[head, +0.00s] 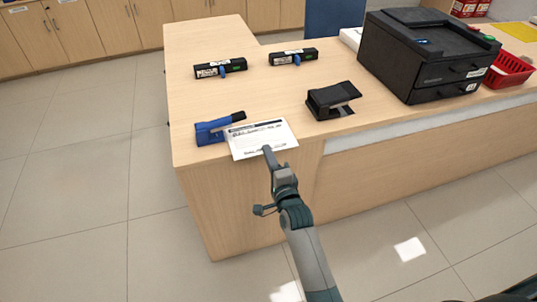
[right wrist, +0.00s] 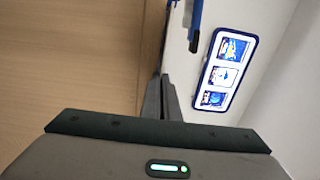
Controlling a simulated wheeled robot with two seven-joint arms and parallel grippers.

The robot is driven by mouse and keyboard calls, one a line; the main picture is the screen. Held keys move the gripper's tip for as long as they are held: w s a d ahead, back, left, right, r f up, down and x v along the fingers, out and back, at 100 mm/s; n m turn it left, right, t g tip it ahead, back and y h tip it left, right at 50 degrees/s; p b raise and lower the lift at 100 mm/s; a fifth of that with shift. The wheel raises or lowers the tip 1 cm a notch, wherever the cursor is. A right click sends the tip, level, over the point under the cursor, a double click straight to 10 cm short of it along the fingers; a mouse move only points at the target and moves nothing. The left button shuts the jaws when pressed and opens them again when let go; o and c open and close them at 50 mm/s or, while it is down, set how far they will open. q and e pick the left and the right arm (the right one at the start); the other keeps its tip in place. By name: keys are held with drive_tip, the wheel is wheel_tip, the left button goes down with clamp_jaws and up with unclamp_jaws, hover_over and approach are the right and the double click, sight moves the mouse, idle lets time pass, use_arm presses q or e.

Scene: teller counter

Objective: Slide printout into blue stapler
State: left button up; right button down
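The printout (head: 262,136) is a white sheet with a dark header and printed lines. It lies over the front edge of the counter, roughly level. The blue stapler (head: 212,131) sits on the counter near its left front corner, with a dark arm tip pointing right. The printout's left edge is right beside or just under the stapler's arm; I cannot tell if it is in the mouth. My right gripper (head: 268,151) is shut on the printout's near edge. Its fingers (right wrist: 164,98) are close together in the right wrist view. My left gripper is not in view.
A black stapler-like device (head: 333,101) stands right of the printout. Two black bars with blue tabs (head: 220,68) (head: 293,57) lie farther back. A black printer (head: 428,55) and a red basket (head: 510,71) are at the right. The wooden counter (head: 262,93) is clear between them.

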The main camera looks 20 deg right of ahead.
drive_tip(key=c, duration=2)
unclamp_jaws()
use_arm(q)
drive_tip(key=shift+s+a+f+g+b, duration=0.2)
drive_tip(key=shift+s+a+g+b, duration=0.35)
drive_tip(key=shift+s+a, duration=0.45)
use_arm(e)
drive_tip(key=shift+s+d, duration=0.15)
drive_tip(key=shift+s, duration=4.25)
drive_tip(key=shift+s+d, duration=0.1)
drive_tip(key=shift+s, duration=4.25)
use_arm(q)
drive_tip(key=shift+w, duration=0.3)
